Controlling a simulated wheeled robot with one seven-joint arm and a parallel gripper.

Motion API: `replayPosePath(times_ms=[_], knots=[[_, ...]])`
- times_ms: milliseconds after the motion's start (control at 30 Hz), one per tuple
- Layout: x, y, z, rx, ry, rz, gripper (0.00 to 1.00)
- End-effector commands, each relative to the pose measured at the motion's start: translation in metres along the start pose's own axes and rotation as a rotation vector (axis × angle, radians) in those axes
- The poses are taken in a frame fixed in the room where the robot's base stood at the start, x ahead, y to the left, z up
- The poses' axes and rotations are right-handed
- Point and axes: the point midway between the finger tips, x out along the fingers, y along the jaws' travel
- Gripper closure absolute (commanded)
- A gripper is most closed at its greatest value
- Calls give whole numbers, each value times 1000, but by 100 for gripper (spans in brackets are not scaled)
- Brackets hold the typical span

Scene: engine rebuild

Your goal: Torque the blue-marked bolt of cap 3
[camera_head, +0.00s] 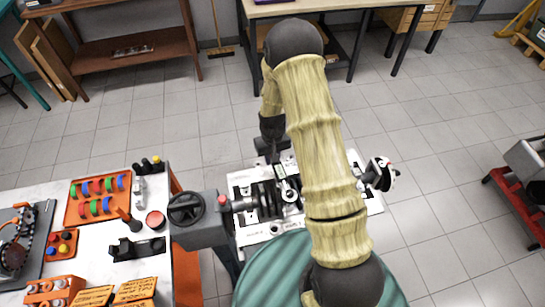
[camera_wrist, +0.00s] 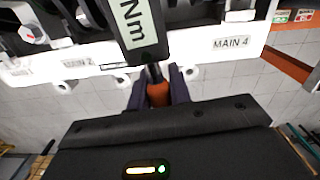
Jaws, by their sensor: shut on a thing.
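A torque wrench (camera_wrist: 140,28) with a dark body, a pale "Nm" display and an orange grip (camera_wrist: 158,95) runs up out of the wrist view. My gripper (camera_wrist: 158,90) is shut on its orange grip. In the head view the wrench (camera_head: 285,178) reaches over the engine block (camera_head: 244,232), its round head end among the dark caps. The block shows labels "MAIN 2" and "MAIN 4" (camera_wrist: 231,43) in the wrist view. Cap 3 and its blue-marked bolt cannot be made out; the wrench body covers the area between those labels. Whether the wrench sits on a bolt cannot be told.
The block is on a grey stand with a handwheel (camera_head: 187,208). A white-topped bench (camera_head: 90,245) at left carries an orange tray (camera_head: 70,213) of coloured rings, small parts and orange boxes. A red-framed stand (camera_head: 510,205) is at far right. Tiled floor beyond the block is clear.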

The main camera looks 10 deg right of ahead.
Motion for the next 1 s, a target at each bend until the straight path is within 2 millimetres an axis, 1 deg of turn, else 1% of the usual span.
replayPosePath(times_ms=[433, 1000], knots=[[-1, 6, 0, 35, 1, 0, 100], [0, 7, 0, 42, 1, 0, 100]])
